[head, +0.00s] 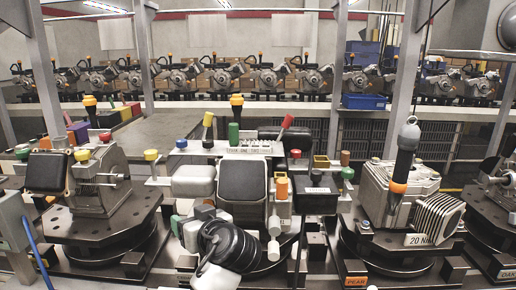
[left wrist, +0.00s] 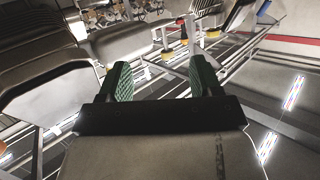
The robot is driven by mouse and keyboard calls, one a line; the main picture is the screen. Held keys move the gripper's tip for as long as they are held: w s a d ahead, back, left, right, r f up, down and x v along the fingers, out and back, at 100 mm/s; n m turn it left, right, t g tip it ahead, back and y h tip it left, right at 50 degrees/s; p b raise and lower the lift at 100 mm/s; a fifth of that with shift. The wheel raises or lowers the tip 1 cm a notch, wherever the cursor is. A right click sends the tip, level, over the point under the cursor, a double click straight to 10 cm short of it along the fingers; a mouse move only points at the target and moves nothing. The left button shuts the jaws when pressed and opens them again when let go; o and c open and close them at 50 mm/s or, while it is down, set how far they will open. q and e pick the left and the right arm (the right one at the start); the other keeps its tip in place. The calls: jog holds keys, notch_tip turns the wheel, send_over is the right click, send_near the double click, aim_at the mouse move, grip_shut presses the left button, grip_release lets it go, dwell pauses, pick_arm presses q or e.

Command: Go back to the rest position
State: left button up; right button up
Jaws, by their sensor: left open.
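My left gripper (left wrist: 161,80) shows in the left wrist view with its two green, textured fingers apart and nothing between them. Beyond the fingertips are metal rails and fixture parts, blurred by closeness and angle. In the head view my left arm's black, rounded wrist part (head: 232,246) is at the bottom centre, low in front of the middle fixture. Its fingers are hard to make out there against the grey parts. My right gripper is in neither view.
A fixture with a grey housing (head: 385,195) and black-and-orange tool (head: 405,158) stands right; another fixture (head: 98,185) stands left. Frame posts (head: 405,75) rise behind. A row of machines lines the back.

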pick_arm(q)
jog(key=s+a+f+m+g+h, duration=0.2)
jog(key=s+f+h, duration=0.1)
jog(key=s+f, duration=0.55)
jog(key=s+a+f+m+g+h, duration=0.25)
jog(key=s+f, duration=0.25)
jog(key=f, duration=0.7)
jog(key=s+a+f+m+g+h, duration=0.1)
jog(key=s+f+m+g+h, duration=0.15)
jog(key=s, duration=0.85)
jog(key=s+a+f+m+g+h, duration=0.15)
jog(key=s+f, duration=0.25)
jog(key=s, duration=0.7)
notch_tip(320, 180, down, 26)
jog(key=d+g, duration=0.1)
jog(key=s+a+f+g, duration=0.1)
jog(key=s+a+f, duration=0.2)
jog(key=s+f, duration=1.3)
jog(key=shift+s+f+m, duration=0.2)
jog(key=shift+s+m, duration=0.05)
jog(key=shift+m, duration=0.1)
